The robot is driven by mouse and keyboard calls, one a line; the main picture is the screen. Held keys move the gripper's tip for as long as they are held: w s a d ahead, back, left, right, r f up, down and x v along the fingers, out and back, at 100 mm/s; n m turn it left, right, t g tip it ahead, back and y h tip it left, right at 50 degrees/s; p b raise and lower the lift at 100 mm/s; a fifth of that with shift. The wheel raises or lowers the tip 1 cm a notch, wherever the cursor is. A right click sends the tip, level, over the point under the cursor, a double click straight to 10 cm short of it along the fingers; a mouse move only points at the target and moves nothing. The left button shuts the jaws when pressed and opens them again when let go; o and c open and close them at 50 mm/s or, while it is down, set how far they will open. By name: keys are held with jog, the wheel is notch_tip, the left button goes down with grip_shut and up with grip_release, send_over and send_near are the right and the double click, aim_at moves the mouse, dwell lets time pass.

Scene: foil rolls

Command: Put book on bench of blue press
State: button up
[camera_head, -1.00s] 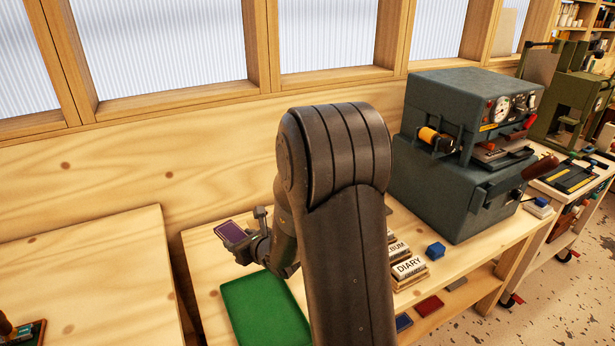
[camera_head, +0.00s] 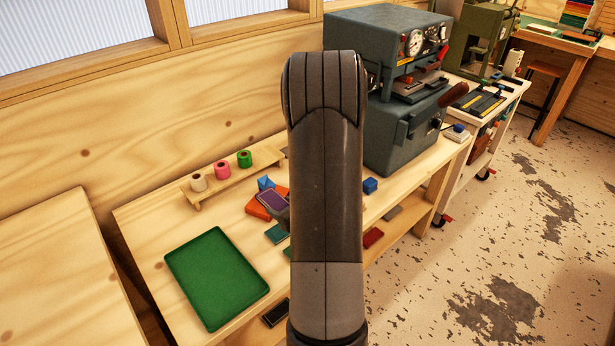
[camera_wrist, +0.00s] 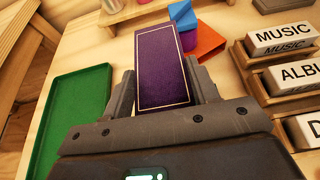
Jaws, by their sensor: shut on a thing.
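The purple book (camera_head: 270,202) with a pale border line shows just left of my arm in the head view. In the wrist view the book (camera_wrist: 163,72) stands out between the two fingers of my gripper (camera_wrist: 165,92), which is shut on it. The gripper is mostly hidden behind my arm in the head view. The blue-grey press (camera_head: 395,135) stands at the back right of the table, with a dial, a red handle and a small flat bed (camera_head: 412,88) on its front. The book is apart from the press, to its left.
A green tray (camera_head: 215,275) lies at the table's left. Foil rolls stand on a wooden rack (camera_head: 235,172) behind. An orange block (camera_wrist: 208,40) and blue block (camera_wrist: 182,14) lie near the book. Labelled blocks (camera_wrist: 285,38) sit at right in the wrist view.

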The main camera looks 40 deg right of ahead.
send_over(250, 232)
notch_tip(250, 232, down, 7)
jog(key=shift+s+r, duration=0.1)
jog(key=shift+s, duration=0.05)
jog(key=shift+f, duration=2.1)
jog(key=shift+f, duration=0.1)
jog(key=o, duration=1.1)
